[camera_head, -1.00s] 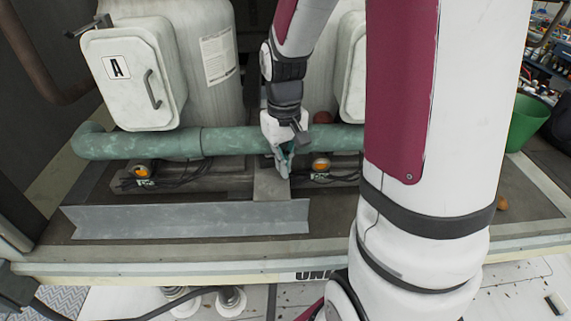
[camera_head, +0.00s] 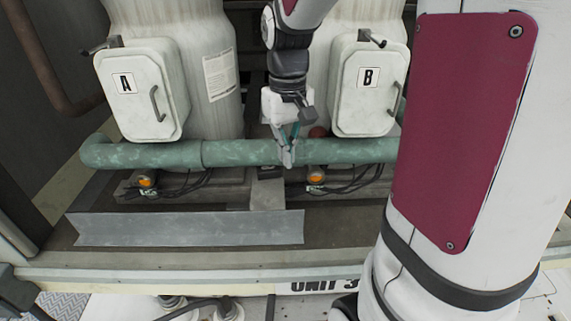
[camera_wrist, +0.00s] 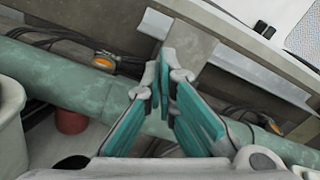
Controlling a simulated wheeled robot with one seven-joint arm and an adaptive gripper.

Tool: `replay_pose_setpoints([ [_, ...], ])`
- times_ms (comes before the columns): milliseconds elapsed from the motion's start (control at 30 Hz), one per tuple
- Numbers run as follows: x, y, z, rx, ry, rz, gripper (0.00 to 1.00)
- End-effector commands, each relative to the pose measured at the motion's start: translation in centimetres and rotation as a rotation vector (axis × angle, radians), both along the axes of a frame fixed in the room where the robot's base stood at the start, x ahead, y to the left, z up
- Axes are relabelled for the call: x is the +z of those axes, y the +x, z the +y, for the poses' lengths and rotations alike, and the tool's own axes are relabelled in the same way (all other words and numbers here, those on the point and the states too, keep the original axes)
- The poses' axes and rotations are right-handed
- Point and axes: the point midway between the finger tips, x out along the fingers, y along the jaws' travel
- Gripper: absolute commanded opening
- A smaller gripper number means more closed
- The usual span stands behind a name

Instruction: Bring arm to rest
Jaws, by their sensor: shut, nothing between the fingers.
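My gripper (camera_head: 287,160) hangs fingers-down in front of the green pipe (camera_head: 240,152), between the two white tanks. Its teal-lined fingers meet at the tips, with nothing between them. In the wrist view the gripper (camera_wrist: 167,62) shows its fingertips together, over the green pipe (camera_wrist: 60,82) and a grey beam (camera_wrist: 190,35). I cannot tell whether the fingers touch the pipe. My arm is bent, and its large upper part covers the right side of the head view.
Door A (camera_head: 140,90) and door B (camera_head: 367,88) flank my gripper. Orange lamps (camera_head: 147,180) with black cables sit below the pipe. A grey angled metal strip (camera_head: 185,228) lies at the front. A reddish round object (camera_head: 317,132) is behind the pipe.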

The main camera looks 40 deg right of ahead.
Motion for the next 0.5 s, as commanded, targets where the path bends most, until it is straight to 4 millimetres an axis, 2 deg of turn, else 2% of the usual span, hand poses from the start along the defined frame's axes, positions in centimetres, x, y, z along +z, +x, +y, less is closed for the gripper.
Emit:
replay_pose_setpoints([
  [367, 0.7, -0.1, 0.1, 0.001, -0.001, -0.003, 0.00],
  [500, 2.4, -1.1, 1.8, 0.024, -0.017, -0.055, 0.00],
])
